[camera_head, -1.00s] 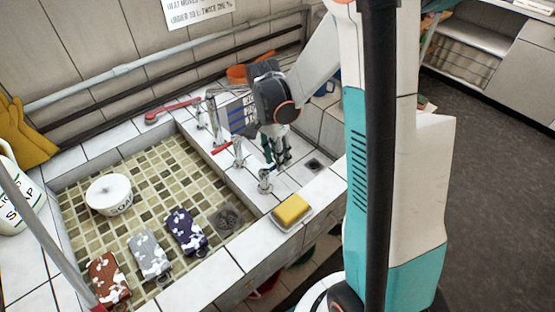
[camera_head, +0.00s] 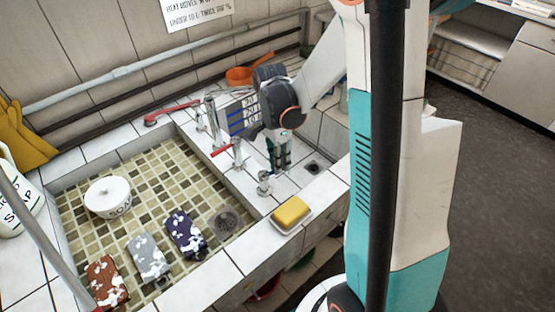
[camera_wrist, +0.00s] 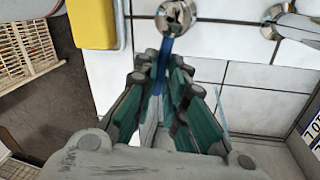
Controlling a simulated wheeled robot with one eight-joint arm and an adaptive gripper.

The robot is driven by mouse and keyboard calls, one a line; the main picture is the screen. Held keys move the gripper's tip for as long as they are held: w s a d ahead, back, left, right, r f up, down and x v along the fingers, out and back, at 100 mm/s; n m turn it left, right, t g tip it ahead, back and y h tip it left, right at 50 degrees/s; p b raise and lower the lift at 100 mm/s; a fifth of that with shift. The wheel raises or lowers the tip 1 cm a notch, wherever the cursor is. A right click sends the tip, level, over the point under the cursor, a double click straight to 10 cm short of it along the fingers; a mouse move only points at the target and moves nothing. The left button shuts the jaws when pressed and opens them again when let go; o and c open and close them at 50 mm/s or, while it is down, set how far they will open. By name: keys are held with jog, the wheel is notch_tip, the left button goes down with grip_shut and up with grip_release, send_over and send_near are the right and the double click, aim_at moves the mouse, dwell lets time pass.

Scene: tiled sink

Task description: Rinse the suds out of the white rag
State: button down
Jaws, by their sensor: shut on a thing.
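The white rag (camera_head: 147,257) looks pale grey under white suds and lies on the tiled floor of the sink basin (camera_head: 107,170), between a brown rag (camera_head: 106,280) and a dark purple rag (camera_head: 185,235), both also sudsy. My gripper (camera_head: 280,163) is away from the rags, over the white-tiled area right of the basin. In the wrist view, my gripper (camera_wrist: 160,78) is shut on a blue tap handle (camera_wrist: 164,58) that runs to a chrome tap (camera_wrist: 175,15). That chrome tap (camera_head: 264,182) also shows in the head view, just below my fingers.
A red-handled tap (camera_head: 222,150) and tall spout (camera_head: 212,120) stand at the basin's right edge. A yellow sponge (camera_head: 291,210) lies on a dish at the front ledge.

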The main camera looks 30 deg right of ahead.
jog(key=shift+s+m, duration=0.2)
jog(key=shift+m, duration=0.2)
jog(key=c, duration=1.7)
grip_release()
jog(key=shift+o, duration=0.2)
jog(key=shift+r, duration=0.1)
notch_tip(320, 180, up, 12)
jog(key=w, duration=0.2)
jog(key=shift+w+f, duration=0.2)
jog(key=shift+d, duration=0.1)
